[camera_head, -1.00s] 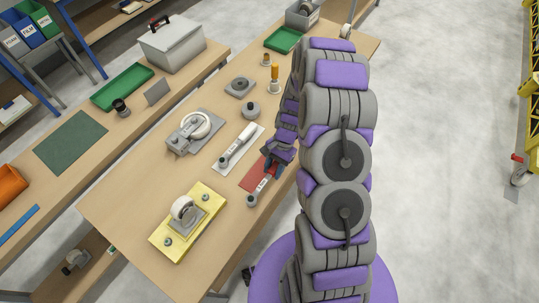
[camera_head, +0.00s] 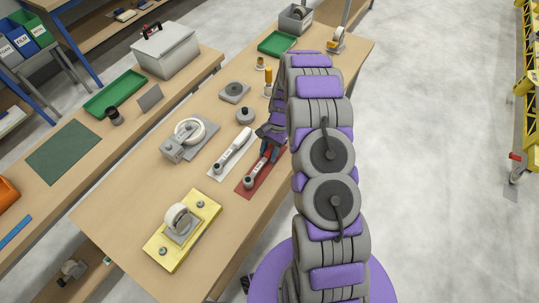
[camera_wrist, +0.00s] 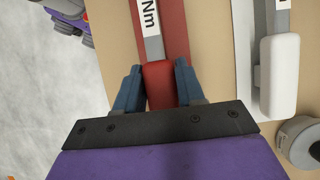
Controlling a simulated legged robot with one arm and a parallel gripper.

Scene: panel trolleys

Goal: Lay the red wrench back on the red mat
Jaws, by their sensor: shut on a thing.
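The red wrench has a grey ratchet head (camera_head: 249,181) and a red grip (camera_wrist: 161,82) with a white "Nm" label on its shaft. My gripper (camera_head: 268,153) is shut on the red grip, with one blue finger on each side of it in the wrist view (camera_wrist: 159,88). The red mat (camera_head: 243,190) lies at the near right edge of the bench, and it also shows under the wrench in the wrist view (camera_wrist: 175,38). The wrench is lined up along the mat, its head within the mat's outline. I cannot tell whether it touches the mat.
A white-handled wrench (camera_head: 235,146) lies on a pale mat just left of the red one. A yellow plate with a caster (camera_head: 183,230), a grey caster plate (camera_head: 190,138) and a grey knob (camera_head: 245,115) stand on the bench. The near bench corner is clear.

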